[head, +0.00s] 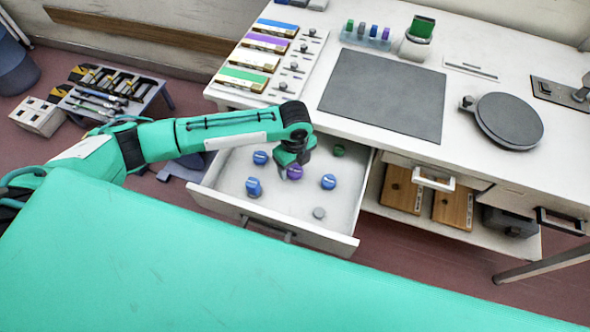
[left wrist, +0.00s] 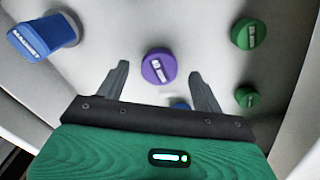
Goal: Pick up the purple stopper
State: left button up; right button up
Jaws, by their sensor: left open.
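The purple stopper (head: 294,172) lies in the open white drawer (head: 220,199), among other stoppers. My left gripper (head: 286,170) is over the drawer, just above and beside the purple stopper in the head view. In the left wrist view the purple stopper (left wrist: 159,66) sits ahead of the gap between the two open fingers (left wrist: 160,82), close to the middle. The fingers are apart and nothing is between them. I cannot tell the exact height of the fingers above the stopper. My right gripper is not in view.
Blue stoppers (head: 328,181) and a green one (head: 339,150) lie around the purple one. In the left wrist view a blue stopper (left wrist: 45,37) is left and green ones (left wrist: 248,33) are right. The drawer walls and the tabletop (head: 300,92) edge bound the space.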

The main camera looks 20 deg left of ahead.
pick_arm(q)
jog(key=shift+f, duration=0.95)
jog(key=shift+c, duration=0.2)
jog(key=c, duration=1)
